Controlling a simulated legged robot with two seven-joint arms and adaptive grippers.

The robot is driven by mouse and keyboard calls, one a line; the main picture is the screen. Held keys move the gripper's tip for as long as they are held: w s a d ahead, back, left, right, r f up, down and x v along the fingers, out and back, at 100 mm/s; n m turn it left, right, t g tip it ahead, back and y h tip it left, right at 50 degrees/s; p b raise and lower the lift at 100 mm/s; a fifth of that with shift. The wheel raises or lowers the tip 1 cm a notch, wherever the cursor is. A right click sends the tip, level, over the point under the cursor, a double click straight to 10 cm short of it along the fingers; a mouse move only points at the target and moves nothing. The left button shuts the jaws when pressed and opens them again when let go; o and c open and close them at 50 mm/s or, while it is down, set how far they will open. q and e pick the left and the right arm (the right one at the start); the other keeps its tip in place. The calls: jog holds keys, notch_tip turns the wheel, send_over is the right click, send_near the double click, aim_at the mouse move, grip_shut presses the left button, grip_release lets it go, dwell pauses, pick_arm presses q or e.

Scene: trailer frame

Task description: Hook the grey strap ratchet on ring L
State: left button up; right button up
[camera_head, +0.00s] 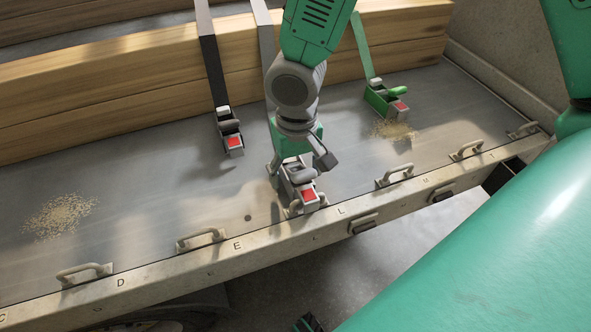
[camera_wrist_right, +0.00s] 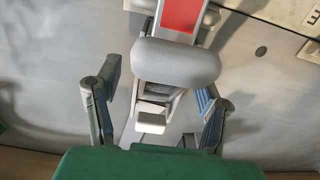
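The grey strap ratchet (camera_head: 299,182) has a red label and sits at the tray edge, at ring L (camera_head: 291,211). Its front end overlaps the ring, and I cannot tell whether its hook is around it. My right gripper (camera_head: 306,163) is just above and behind the ratchet. In the right wrist view, the ratchet's rounded grey handle (camera_wrist_right: 177,63) and red label lie ahead of the fingers. The right gripper (camera_wrist_right: 157,98) is open there, with its fingers on either side of the ratchet body and gaps visible.
A dark-strap ratchet (camera_head: 231,141) lies to the left and a green ratchet (camera_head: 385,99) to the right, both before the timber beams (camera_head: 120,90). Other rings, such as ring E (camera_head: 201,236), line the edge. Sawdust patches (camera_head: 60,215) lie on the metal floor.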

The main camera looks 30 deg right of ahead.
jog(key=shift+r, duration=0.1)
notch_tip(320, 180, up, 12)
dwell(0.5)
pick_arm(q)
jog(key=shift+s, duration=0.1)
